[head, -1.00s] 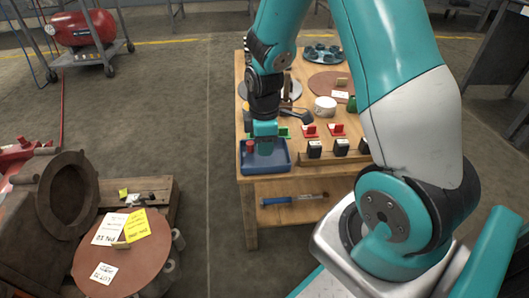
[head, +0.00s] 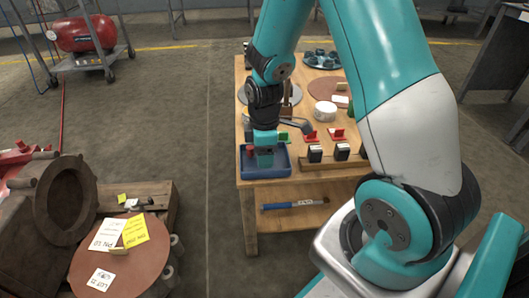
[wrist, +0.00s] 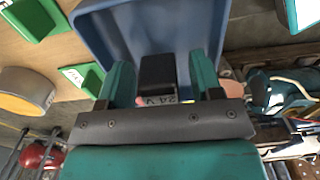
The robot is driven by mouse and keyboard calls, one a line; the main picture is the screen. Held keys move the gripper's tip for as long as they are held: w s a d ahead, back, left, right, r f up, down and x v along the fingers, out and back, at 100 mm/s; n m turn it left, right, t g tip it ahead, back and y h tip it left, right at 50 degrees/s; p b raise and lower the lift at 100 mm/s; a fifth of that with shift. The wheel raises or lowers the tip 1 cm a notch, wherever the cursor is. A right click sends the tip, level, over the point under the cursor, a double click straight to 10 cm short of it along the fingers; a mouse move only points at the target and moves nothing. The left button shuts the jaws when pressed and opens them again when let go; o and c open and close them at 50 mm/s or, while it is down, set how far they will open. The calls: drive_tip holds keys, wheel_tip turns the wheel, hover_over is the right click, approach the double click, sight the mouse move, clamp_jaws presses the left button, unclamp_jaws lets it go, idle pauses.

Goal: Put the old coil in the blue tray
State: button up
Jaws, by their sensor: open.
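The blue tray (head: 279,174) sits at the near left corner of the wooden table. My gripper (head: 264,160) reaches down into it. In the wrist view the tray (wrist: 110,35) lies beyond the open fingers of my gripper (wrist: 160,65). A black block marked "24 V", apparently the old coil (wrist: 158,72), is between the fingers, with small gaps at its sides. Whether it rests on the tray floor is unclear, and my gripper hides it in the head view. A red thing (head: 249,150) shows beside my gripper at the tray's left.
Right of the tray, a wooden rack (head: 318,166) carries black blocks with pale tops (head: 315,153). Red holders (head: 311,137), a green piece (head: 283,137) and a white round container (head: 326,111) stand behind. A screwdriver-like tool (head: 292,205) lies on the lower shelf.

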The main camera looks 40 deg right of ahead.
wheel_tip(320, 180, up, 11)
drive_tip(key=p, duration=0.5)
drive_tip(key=shift+r+p, duration=0.15)
drive_tip(key=shift+p, duration=0.25)
drive_tip(key=s+a+r+m+y, duration=0.2)
drive_tip(key=s+a+r, duration=0.2)
drive_tip(key=a+r, duration=0.5)
drive_tip(key=s+a+r+m+y, duration=0.1)
drive_tip(key=s+a+r, duration=0.2)
drive_tip(key=s+a, duration=0.2)
drive_tip(key=s+a+r+m+y, duration=0.1)
drive_tip(key=s+a+r, duration=0.2)
drive_tip(key=s+a, duration=0.2)
drive_tip(key=s, duration=0.3)
drive_tip(key=shift+a+r, duration=0.25)
drive_tip(key=shift+a, duration=0.15)
